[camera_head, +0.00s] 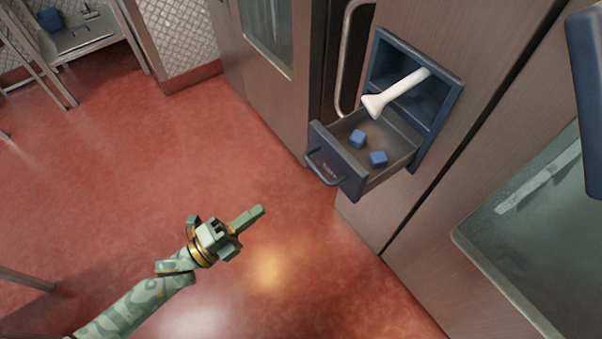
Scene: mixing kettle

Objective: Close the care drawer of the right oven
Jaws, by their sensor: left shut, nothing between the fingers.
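The care drawer (340,166) stands pulled out from a blue-framed recess (456,88) in a metal oven front. Its dark blue front carries a bar handle (322,172). A white funnel-like spout (397,93) sticks out of the recess above the drawer. My left gripper (258,212) is shut and empty, over the red floor, to the lower left of the drawer and apart from it. My right gripper is not in view.
A glass oven door (535,225) fills the right, with a dark blue part (588,100) at the right edge. A vertical metal handle (345,55) is beside the recess. A metal table (85,35) stands at the upper left. The red floor (150,140) between is clear.

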